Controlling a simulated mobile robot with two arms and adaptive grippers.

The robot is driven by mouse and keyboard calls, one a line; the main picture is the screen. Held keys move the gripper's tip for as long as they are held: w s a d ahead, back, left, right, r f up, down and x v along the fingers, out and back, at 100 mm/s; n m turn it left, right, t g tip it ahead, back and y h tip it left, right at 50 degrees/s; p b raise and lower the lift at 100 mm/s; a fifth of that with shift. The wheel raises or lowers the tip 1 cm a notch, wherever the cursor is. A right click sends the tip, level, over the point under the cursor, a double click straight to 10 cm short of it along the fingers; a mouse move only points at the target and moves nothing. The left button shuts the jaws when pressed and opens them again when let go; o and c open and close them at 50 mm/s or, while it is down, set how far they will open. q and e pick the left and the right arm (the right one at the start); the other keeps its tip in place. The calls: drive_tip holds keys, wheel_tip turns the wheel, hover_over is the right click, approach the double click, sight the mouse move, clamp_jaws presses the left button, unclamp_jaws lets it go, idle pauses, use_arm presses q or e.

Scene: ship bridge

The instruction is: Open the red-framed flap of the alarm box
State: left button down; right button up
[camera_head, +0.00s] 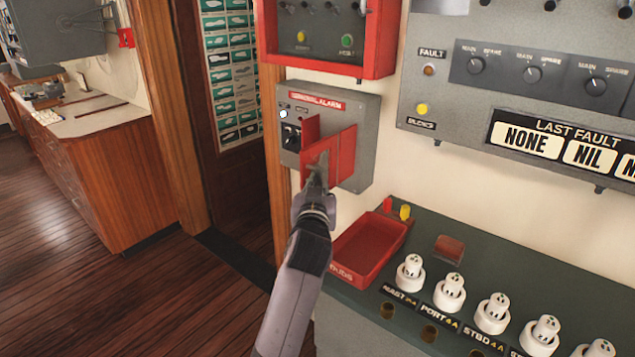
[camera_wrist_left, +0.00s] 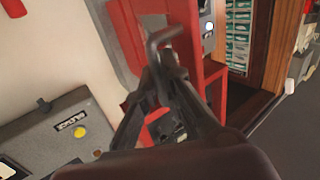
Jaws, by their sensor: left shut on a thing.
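The grey alarm box (camera_head: 369,120) with the "GENERAL ALARM" label is on the wall at the centre of the head view. Its red-framed flap (camera_head: 345,150) appears to stand out at an angle from the box face; its exact angle is hard to tell. My left gripper (camera_head: 317,178) is at the flap's lower front. In the left wrist view, its fingers (camera_wrist_left: 163,72) are closed at a grey bent metal piece, apparently the flap's handle (camera_wrist_left: 164,36). The red frame (camera_wrist_left: 122,38) shows beside it. The gripper hides part of the flap. My right gripper is out of view.
A red-rimmed panel (camera_head: 384,42) is just above the box. A red tray (camera_head: 368,248) and several white plugs (camera_head: 450,292) are on the console below right. A doorway and open wooden floor (camera_head: 100,290) lie to the left.

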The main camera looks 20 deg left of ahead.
use_arm(q)
drive_tip(key=shift+d+r, duration=0.15)
drive_tip(key=shift+d, duration=0.05)
idle(0.3)
drive_tip(key=c, duration=2.2)
unclamp_jaws()
drive_tip(key=o, duration=0.4)
drive_tip(key=shift+w, duration=0.15)
drive_tip(key=shift+o, duration=0.4)
